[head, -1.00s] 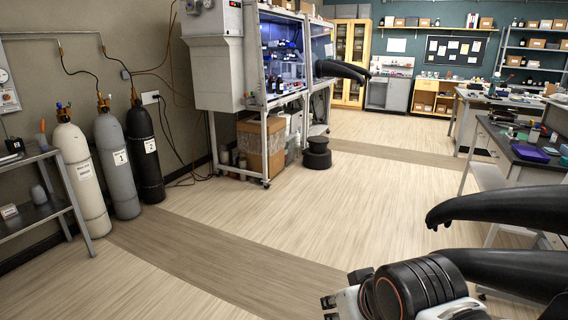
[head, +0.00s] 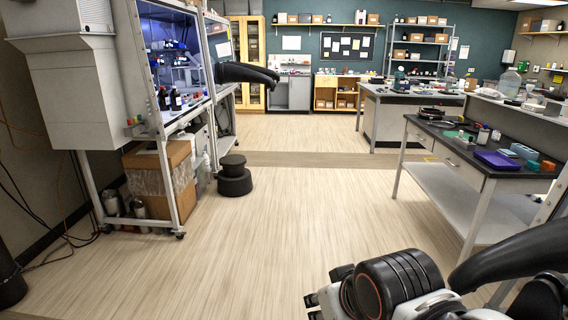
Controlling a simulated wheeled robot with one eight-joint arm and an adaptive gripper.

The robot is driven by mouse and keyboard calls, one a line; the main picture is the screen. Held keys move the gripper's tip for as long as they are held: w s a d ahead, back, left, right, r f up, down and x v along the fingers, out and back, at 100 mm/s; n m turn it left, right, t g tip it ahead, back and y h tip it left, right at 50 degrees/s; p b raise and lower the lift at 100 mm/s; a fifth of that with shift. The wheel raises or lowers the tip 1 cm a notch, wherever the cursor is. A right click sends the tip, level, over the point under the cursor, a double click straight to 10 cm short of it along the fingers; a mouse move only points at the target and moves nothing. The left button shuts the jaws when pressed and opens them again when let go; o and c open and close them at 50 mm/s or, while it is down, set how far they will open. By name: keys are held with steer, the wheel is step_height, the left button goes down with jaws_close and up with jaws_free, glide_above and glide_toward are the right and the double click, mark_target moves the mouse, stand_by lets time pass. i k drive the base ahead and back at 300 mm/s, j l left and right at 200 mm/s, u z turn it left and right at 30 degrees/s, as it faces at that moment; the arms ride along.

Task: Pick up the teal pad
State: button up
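A flat teal-green piece (head: 456,134), which may be the teal pad, lies on the dark top of the workbench (head: 447,146) at the right. A small teal block (head: 525,152) lies nearer on the same bench, beside a purple tray (head: 497,160). Both are small in the picture, so I cannot tell for sure which is the pad. My gripper (head: 312,307) is at the bottom, right of centre, over the floor and well apart from the bench. Its fingers are partly cut off by the frame, and I see nothing held.
A glove box (head: 172,60) on a wheeled frame stands at the left, with a black glove (head: 245,74) sticking out. Black round weights (head: 234,178) stand on the floor beside it. Another black glove (head: 510,258) juts in at lower right. The middle floor is clear.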

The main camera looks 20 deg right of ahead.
mark_target(531, 165)
steer(key=i+l+z, duration=0.15)
steer(key=i+z, duration=0.3)
steer(key=i, duration=0.6)
steer(key=i+j+z, duration=0.2)
steer(key=i+z, duration=0.2)
steer(key=i, duration=0.65)
steer(key=i+l+z, duration=0.25)
steer(key=i+z, duration=0.65)
steer(key=i, duration=0.15)
steer(key=i+j+z, duration=0.1)
steer(key=i+z, duration=0.4)
steer(key=i+j+z, duration=0.45)
steer(key=i, duration=0.15)
steer(key=i+z, duration=0.3)
steer(key=i, duration=0.15)
steer(key=i+z, duration=0.3)
steer(key=i, duration=0.15)
